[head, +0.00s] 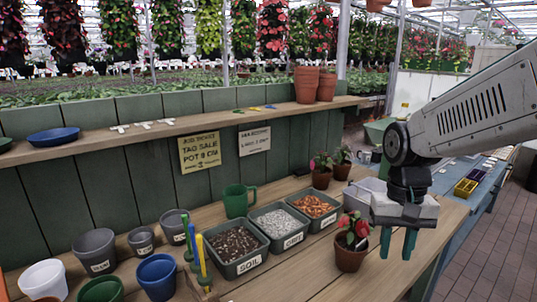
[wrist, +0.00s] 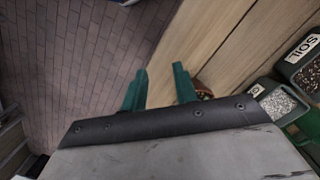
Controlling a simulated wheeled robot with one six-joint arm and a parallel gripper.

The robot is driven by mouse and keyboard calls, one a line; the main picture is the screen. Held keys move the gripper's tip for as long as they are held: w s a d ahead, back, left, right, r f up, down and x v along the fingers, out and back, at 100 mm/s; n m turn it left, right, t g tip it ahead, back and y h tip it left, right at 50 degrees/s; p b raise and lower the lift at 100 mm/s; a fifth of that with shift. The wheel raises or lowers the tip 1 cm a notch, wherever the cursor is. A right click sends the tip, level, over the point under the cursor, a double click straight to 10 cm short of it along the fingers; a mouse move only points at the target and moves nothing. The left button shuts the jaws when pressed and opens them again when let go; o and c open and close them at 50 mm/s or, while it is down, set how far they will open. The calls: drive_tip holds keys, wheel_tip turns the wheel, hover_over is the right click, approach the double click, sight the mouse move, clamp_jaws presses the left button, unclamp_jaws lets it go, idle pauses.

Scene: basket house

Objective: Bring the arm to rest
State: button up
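My gripper (head: 398,244) hangs at the right in the head view, pointing down by the front edge of the wooden bench (head: 300,282). Its two teal fingers are apart with nothing between them. In the wrist view my gripper (wrist: 161,80) also shows spread fingers, with brick floor and the bench edge beyond. A potted plant with red flowers (head: 350,246) appears just left of the fingers in the head view; I cannot tell the exact gap. A sliver of a terracotta pot (wrist: 203,88) shows behind the right finger in the wrist view.
Bins of soil (head: 236,249), white granules (head: 280,226) and orange pieces (head: 313,207) stand left of the plant. A green mug (head: 238,201) and several pots are further left. A grey bin (head: 366,194) stands behind my gripper. Brick floor (head: 492,250) lies open at right.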

drive_tip(key=s+r+n+t, duration=0.2)
drive_tip(key=s+r, duration=0.2)
drive_tip(key=s, duration=1.2)
drive_tip(key=shift+s+d+t, duration=0.3)
drive_tip(key=shift+s+d, duration=0.05)
drive_tip(key=shift+d, duration=0.1)
